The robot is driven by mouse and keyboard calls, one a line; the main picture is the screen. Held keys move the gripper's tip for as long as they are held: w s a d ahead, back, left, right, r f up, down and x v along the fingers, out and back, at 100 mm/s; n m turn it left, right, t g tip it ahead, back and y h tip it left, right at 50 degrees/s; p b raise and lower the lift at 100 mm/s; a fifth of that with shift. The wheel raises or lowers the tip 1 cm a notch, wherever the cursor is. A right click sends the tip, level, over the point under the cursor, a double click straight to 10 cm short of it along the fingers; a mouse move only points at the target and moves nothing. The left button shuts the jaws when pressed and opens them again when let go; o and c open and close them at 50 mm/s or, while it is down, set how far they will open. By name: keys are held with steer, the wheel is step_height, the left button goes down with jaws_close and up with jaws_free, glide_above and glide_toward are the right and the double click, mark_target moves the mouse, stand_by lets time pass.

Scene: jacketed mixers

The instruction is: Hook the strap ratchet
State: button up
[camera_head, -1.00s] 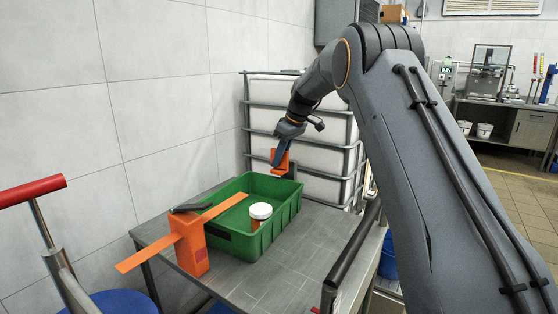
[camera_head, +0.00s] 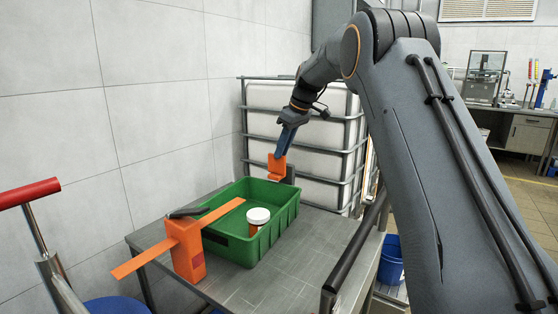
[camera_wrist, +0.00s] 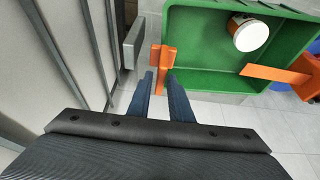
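The ratchet body (camera_head: 187,252) is an upright orange block with a dark handle (camera_head: 186,212), left of the green bin. Its orange strap (camera_head: 223,212) reaches across the bin rim; the strap end also shows in the wrist view (camera_wrist: 275,73). Whether the piece catches on the plate, I cannot tell.
The green bin (camera_head: 286,222) holds a white-lidded orange jar (camera_head: 258,217) on a grey table (camera_head: 290,280). A caged white tank (camera_head: 320,165) stands close behind, near my gripper. A red-handled bar (camera_head: 28,193) is at left; a blue bucket (camera_head: 390,262) is at right.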

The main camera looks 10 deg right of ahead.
mark_target(273, 172)
steer(key=shift+v, duration=0.95)
steer(key=shift+o, duration=1.4)
steer(key=p, duration=0.3)
steer(key=shift+r, duration=0.3)
steer(key=p, duration=0.4)
steer(key=shift+r, duration=0.15)
steer(key=shift+p, duration=1)
steer(key=p, duration=0.5)
steer(key=shift+s+a+f, duration=0.1)
steer(key=shift+s+f, duration=0.1)
steer(key=shift+f, duration=0.05)
steer(key=shift+f+p, duration=0.1)
steer(key=shift+p, duration=0.3)
steer(key=shift+p+x, duration=1.4)
steer(key=shift+x, duration=2.7)
